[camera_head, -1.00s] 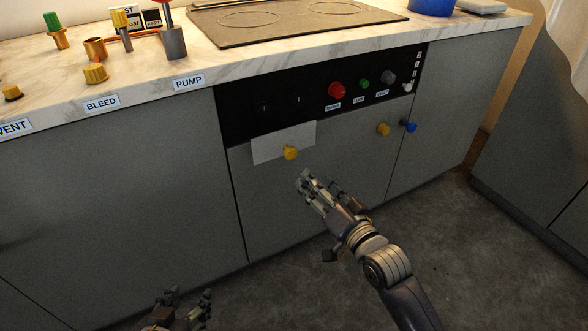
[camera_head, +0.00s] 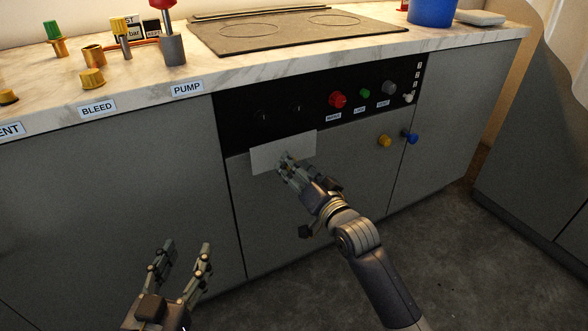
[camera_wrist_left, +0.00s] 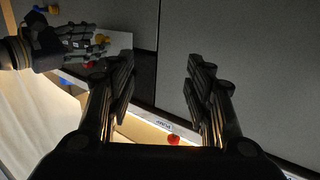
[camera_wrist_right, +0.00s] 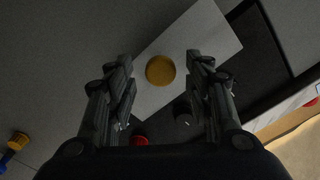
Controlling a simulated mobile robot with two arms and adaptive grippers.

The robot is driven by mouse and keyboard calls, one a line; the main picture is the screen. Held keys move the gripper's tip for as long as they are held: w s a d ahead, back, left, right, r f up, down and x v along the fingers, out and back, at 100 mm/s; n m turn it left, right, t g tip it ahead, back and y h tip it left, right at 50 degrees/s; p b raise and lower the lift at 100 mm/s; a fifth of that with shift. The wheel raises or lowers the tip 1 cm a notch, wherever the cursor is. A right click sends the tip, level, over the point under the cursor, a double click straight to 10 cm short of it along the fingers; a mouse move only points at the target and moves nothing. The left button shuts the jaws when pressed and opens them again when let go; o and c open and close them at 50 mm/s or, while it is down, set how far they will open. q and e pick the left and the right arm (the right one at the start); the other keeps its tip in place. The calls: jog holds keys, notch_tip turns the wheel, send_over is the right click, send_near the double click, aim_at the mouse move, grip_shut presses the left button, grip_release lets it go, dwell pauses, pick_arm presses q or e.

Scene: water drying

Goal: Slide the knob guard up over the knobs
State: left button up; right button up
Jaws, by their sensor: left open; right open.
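The knob guard (camera_head: 267,157) is a pale flat plate on the cabinet front, just below the black control panel (camera_head: 235,122). Two black knobs (camera_head: 262,115) sit on the panel above it. My right gripper (camera_head: 290,166) is open in front of the guard. In the right wrist view, the guard's yellow knob (camera_wrist_right: 160,70) lies between the open fingers (camera_wrist_right: 160,78), with a gap on both sides; in the head view the fingers mostly hide it. My left gripper (camera_head: 187,248) is open and empty, low in front of the left cabinet.
Red (camera_head: 338,99), green (camera_head: 364,92) and grey (camera_head: 389,87) knobs are on the panel's right. Yellow (camera_head: 384,141) and blue (camera_head: 409,137) knobs are on the cabinet below. The marble counter (camera_head: 140,75) overhangs above. The floor in front is clear.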

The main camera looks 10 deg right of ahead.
aim_at(294, 142)
pick_arm(q)
jog(key=shift+w+d+r+t, duration=0.15)
jog(key=shift+r+t, duration=0.25)
jog(key=shift+r, duration=0.4)
pick_arm(e)
jog(key=shift+w+a, duration=0.25)
jog(key=shift+w, duration=0.3)
jog(key=shift+r, duration=0.1)
grip_shut()
